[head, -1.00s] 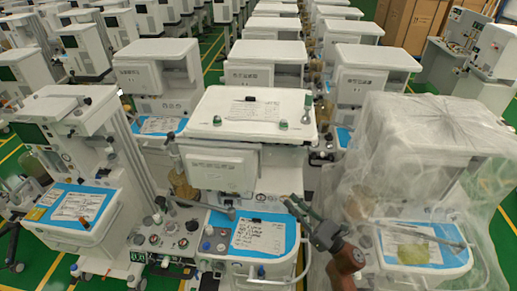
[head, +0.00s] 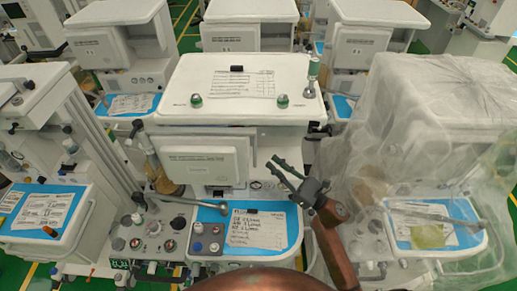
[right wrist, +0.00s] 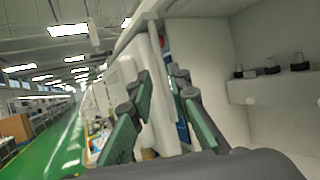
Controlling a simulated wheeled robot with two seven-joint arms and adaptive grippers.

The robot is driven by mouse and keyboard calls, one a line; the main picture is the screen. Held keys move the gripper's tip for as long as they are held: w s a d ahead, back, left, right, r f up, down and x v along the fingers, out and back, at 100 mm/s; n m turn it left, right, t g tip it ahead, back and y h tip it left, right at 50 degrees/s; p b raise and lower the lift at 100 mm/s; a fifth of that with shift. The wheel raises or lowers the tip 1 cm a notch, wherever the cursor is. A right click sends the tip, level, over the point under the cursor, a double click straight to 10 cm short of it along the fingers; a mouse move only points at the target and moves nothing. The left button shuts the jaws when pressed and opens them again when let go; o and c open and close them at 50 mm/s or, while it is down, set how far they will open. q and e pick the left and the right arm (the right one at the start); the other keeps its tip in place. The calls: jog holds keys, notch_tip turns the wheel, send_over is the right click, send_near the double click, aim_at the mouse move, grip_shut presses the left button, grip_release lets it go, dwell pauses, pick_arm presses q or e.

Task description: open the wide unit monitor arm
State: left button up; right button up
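The wide unit (head: 250,85) stands in the middle of the head view, with a white top and a blue work surface. Its flat white monitor panel (head: 190,160) hangs in front, below the top. The arm behind the panel is hidden. My right gripper (head: 270,161) is to the right of the panel, above the blue surface, fingers pointing up and left. In the right wrist view, the gripper (right wrist: 152,100) has its fingers apart, with a white upright edge (right wrist: 155,85) showing between them. I cannot tell whether they touch it. My left gripper is not in view.
A plastic-wrapped unit (head: 425,130) stands close on the right, near my right arm. Another cart (head: 45,210) stands on the left. More units fill the row behind. A grey bar (head: 172,199) and knobs (head: 150,235) sit low at the front left of the wide unit.

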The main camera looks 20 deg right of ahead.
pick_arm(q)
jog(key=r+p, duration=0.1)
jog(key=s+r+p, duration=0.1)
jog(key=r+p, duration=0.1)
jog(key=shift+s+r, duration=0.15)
pick_arm(e)
jog(key=x, duration=0.7)
jog(key=shift+w+a+r, duration=0.1)
jog(key=shift+r, duration=0.05)
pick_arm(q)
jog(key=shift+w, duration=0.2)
pick_arm(e)
jog(key=shift+c, duration=0.5)
grip_shut()
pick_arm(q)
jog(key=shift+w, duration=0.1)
